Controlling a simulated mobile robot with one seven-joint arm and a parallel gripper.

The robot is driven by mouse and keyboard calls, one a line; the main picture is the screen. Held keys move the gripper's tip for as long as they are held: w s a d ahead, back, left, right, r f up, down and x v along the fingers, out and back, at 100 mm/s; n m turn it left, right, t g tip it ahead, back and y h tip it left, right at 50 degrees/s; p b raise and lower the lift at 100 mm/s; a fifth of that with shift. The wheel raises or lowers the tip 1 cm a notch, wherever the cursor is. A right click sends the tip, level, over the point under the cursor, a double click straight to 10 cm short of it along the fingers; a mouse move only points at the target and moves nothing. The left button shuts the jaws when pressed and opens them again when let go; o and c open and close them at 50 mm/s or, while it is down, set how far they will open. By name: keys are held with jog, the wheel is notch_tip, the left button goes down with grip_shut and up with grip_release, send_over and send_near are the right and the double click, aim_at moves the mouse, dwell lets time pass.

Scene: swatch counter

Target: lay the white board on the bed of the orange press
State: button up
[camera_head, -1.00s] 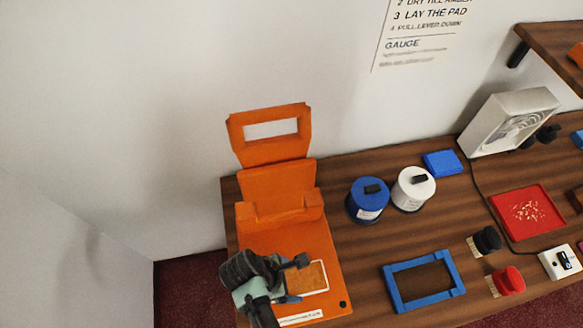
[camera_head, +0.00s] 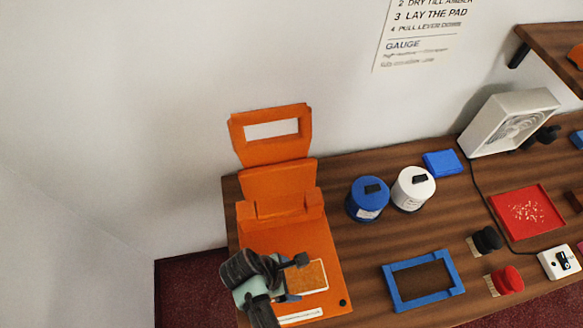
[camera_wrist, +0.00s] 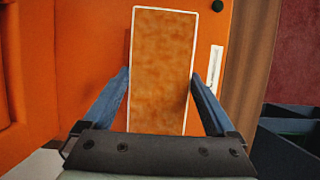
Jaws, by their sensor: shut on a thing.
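The white board (camera_head: 314,276) has a white rim and a mottled amber-brown face; it also shows in the wrist view (camera_wrist: 162,60). My gripper (camera_wrist: 162,78) is shut on it, with a blue finger against each long side. The orange press (camera_head: 278,183) stands at the counter's left end with its upper part raised. The board is over the front part of the press's flat orange bed (camera_head: 290,238). A shadow lies along the board's left side in the wrist view. I cannot tell whether the board touches the bed. My gripper and wrist hide part of the bed and board.
To the right of the press are a blue pot (camera_head: 367,201), a white pot (camera_head: 412,190) and a blue frame (camera_head: 392,291). Farther right are a red tray (camera_head: 528,190), brushes and a white fan box (camera_head: 480,140). The counter's left edge is close to the press.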

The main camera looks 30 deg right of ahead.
jog(key=shift+f, duration=0.55)
dwell(0.9)
jog(key=shift+s+f+b, duration=0.15)
jog(key=shift+f+b, duration=0.15)
